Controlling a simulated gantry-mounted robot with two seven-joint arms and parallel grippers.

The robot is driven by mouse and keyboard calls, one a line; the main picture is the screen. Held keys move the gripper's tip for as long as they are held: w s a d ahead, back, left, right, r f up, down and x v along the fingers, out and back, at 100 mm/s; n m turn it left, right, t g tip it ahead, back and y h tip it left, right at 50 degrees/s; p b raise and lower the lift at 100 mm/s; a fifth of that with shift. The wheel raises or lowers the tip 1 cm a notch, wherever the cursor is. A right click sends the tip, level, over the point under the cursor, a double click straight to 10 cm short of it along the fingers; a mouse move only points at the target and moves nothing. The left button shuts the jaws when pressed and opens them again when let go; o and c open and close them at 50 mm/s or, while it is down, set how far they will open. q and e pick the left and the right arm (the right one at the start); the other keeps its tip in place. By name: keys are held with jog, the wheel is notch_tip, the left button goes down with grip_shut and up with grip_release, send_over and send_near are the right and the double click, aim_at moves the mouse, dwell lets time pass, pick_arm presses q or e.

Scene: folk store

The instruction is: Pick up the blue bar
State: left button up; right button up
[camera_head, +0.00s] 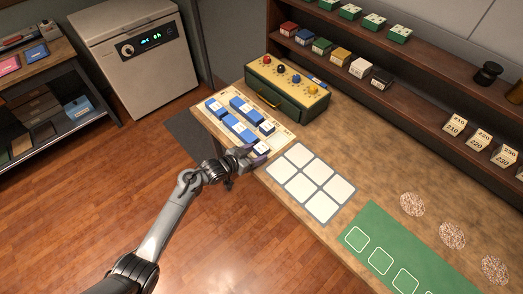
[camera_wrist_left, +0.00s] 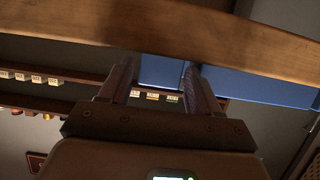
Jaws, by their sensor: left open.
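Several blue bars lie on a pale mat (camera_head: 286,133) at the left end of the counter. They include one at the left (camera_head: 216,110), a longer one at the back (camera_head: 245,110) and a long one in front (camera_head: 239,129). My left gripper (camera_head: 256,157) is at the counter's front edge, close to a short blue-and-white block (camera_head: 261,148). My right gripper is out of view.
A green drawer box (camera_head: 290,105) with coloured knobs stands behind the mat. A white grid of squares (camera_head: 311,183) and a green mat (camera_head: 400,250) lie to the right. Shelves with small boxes (camera_head: 360,66) run along the back. The counter edge (camera_wrist_left: 160,28) crosses the wrist view.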

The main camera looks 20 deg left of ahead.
pick_arm(q)
jog(key=c, duration=0.8)
jog(key=shift+r, duration=0.1)
